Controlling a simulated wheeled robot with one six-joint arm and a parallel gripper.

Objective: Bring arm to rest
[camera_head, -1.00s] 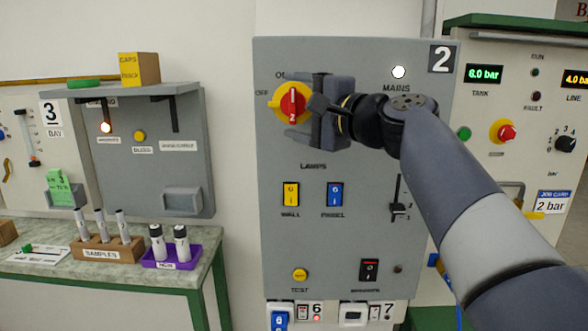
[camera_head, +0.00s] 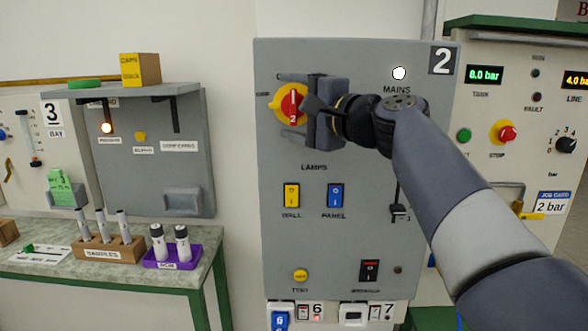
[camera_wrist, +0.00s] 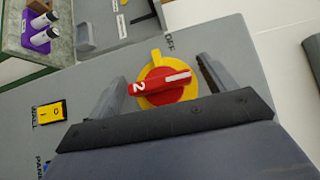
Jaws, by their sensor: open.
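My gripper (camera_head: 296,106) is in front of the grey panel marked 2 (camera_head: 360,250), at its upper left. Its jaws are open, one above and one below the red rotary knob (camera_head: 292,102) on its yellow plate. In the wrist view the red knob (camera_wrist: 165,85) lies between the two spread fingers (camera_wrist: 165,90), with gaps on both sides and no visible contact. A figure 2 shows on the knob. My arm reaches in from the lower right and covers part of the panel.
Below the knob are a yellow switch (camera_head: 291,195) and a blue switch (camera_head: 335,195). A white lamp (camera_head: 399,73) is at the upper right. A bench at left holds a sample rack (camera_head: 108,247) and a purple tray (camera_head: 172,262). A gauge panel (camera_head: 540,150) stands at right.

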